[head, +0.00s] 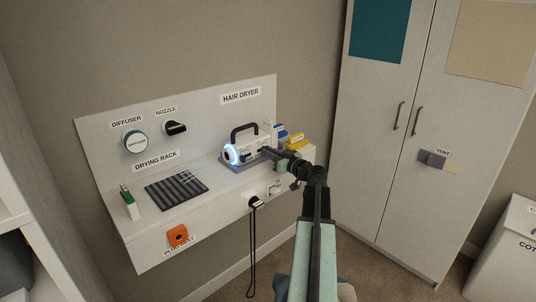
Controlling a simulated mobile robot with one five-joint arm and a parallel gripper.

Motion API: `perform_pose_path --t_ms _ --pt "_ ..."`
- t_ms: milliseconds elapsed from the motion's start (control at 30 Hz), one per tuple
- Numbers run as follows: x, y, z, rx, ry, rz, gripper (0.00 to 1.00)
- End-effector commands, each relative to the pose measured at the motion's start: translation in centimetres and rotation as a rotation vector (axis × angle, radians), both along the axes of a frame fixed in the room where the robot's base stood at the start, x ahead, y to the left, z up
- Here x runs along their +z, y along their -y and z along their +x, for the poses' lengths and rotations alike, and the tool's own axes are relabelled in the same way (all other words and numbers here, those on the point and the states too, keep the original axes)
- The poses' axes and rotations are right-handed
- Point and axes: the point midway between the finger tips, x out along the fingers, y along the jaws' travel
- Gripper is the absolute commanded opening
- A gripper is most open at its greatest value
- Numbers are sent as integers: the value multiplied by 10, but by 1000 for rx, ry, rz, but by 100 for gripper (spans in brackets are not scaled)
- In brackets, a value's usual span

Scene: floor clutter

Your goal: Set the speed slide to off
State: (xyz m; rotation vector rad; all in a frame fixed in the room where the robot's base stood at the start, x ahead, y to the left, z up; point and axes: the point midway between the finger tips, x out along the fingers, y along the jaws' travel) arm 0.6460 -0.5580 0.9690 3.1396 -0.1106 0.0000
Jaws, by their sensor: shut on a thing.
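The hair dryer (248,145) is a white body with a dark carry handle, sitting on a grey base on the wall shelf. A blue-white ring glows at its left end. My gripper (264,153) reaches in from the right and is shut at the dryer's front side. The speed slide is too small and too covered by my gripper to make out, so I cannot tell its setting. What lies between the fingers is hidden; it appears to be a small part on the dryer's front.
A black plug (256,203) with a hanging cord sits on the shelf's front. A drying rack (176,190), diffuser (135,142), nozzle (175,128) and orange plug rest (178,236) are to the left. Blue and yellow items (295,140) stand behind my arm. A tall cabinet is at right.

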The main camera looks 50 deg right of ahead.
Motion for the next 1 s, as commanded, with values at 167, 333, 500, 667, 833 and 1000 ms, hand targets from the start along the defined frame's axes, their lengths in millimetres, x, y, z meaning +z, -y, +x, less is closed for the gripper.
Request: perform_pose_path --t_ms 167,333,500,667,833,1000 --pt "0 0 0 -1 0 0 0" --pt "0 -18 0 0 0 0 0" --pt "0 -24 1 0 0 0 0" --pt "0 -23 1 -1 0 0 19" --pt "0 -23 1 -1 0 0 36" --pt "0 -23 1 -2 0 0 36"
